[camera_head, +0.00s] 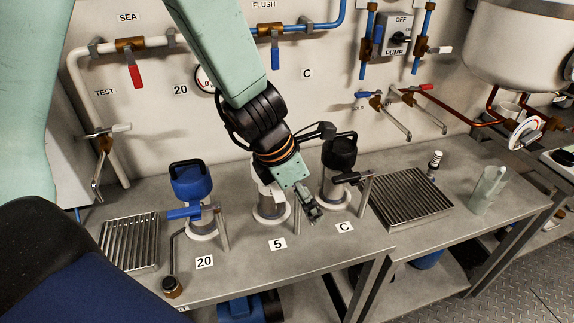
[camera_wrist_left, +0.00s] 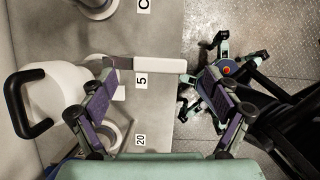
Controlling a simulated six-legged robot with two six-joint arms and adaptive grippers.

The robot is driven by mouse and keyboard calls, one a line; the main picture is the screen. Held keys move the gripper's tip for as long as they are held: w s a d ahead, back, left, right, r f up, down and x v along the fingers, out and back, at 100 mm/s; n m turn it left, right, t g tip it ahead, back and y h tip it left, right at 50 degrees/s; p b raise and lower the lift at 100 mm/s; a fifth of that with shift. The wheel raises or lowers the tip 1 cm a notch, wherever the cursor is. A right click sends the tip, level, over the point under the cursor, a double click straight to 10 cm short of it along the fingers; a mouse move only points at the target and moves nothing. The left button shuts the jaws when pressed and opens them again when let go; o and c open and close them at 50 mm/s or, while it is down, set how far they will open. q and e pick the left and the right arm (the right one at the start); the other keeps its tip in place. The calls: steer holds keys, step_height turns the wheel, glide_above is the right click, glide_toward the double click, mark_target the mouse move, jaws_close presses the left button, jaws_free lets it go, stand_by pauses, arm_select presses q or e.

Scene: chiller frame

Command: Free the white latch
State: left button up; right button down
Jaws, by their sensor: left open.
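The white latch (camera_wrist_left: 160,64) shows in the left wrist view as a pale bar jutting from a post above the label 5. It lies across the gap between the fingertips of my left gripper (camera_wrist_left: 150,72), which is open. Contact with the fingers cannot be told. The white canister with a black handle (camera_wrist_left: 38,92) stands at the left there. In the head view my left gripper (camera_head: 308,207) is over the station marked 5, and my arm hides most of the white canister (camera_head: 268,211) and the latch. My right gripper is not seen.
A blue canister (camera_head: 191,181) with a blue latch (camera_head: 184,212) stands left, and a black canister (camera_head: 338,157) with a dark latch (camera_head: 346,177) right, both close by. Grated trays (camera_head: 130,244) (camera_head: 410,199) flank them. The bench front (camera_head: 300,262) is mostly clear.

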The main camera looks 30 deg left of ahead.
arm_select(q)
steer(key=v, duration=1)
stand_by(0.6)
steer(key=shift+s+a, duration=0.1)
stand_by(0.4)
steer(key=x, duration=0.8)
stand_by(0.6)
steer(key=shift+f, duration=0.15)
stand_by(0.4)
